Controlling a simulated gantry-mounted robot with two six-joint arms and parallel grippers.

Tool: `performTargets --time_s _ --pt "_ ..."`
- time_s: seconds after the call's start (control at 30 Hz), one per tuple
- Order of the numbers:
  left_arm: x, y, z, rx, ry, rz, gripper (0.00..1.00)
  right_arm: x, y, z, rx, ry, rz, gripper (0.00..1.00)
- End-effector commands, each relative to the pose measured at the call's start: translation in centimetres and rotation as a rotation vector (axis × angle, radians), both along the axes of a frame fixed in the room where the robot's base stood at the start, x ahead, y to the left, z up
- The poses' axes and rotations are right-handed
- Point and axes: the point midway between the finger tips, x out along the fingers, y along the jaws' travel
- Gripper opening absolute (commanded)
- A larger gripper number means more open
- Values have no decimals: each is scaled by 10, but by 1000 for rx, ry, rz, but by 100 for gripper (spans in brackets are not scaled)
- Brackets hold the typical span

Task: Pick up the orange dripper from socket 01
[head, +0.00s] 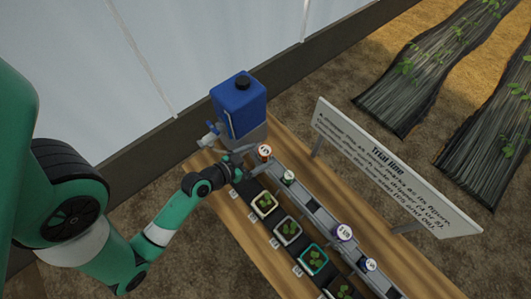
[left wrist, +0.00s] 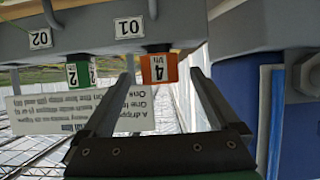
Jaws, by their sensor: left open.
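The orange dripper (head: 264,154) stands in the rail nearest the blue tank. In the left wrist view, the orange dripper (left wrist: 158,68) shows a "4 l/h" label beside the tag for socket 01 (left wrist: 129,27). My left gripper (head: 238,160) is next to the dripper in the head view. In the left wrist view, the open jaws of my left gripper (left wrist: 163,76) have their tips on either side of the orange dripper, with gaps visible. The jaws hold nothing. My right gripper is not in view.
A green dripper (head: 289,177) sits beside it at socket 02; purple (head: 344,231) and blue (head: 369,264) drippers are farther along the rail. Several seedling pots (head: 264,204) line the near side. The blue tank (head: 240,104) stands close behind; a sign (head: 385,165) stands right.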

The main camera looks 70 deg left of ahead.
Motion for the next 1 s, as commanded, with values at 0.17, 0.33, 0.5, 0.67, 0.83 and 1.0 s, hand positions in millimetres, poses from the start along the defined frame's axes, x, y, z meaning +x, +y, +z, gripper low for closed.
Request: performTargets --time_s 0.17,0.33,0.5,0.67,0.83,1.0 --pt "14 6 -8 0 0 -1 95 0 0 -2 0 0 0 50" --pt "22 9 -12 0 0 -1 95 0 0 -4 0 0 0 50" --pt "47 20 -25 1 -2 -2 95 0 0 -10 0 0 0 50" --pt "57 24 -30 0 1 0 95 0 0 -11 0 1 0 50" --pt "57 24 -30 0 1 0 95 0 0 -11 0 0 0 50" --pt "57 24 -29 0 1 0 66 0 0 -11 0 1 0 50"
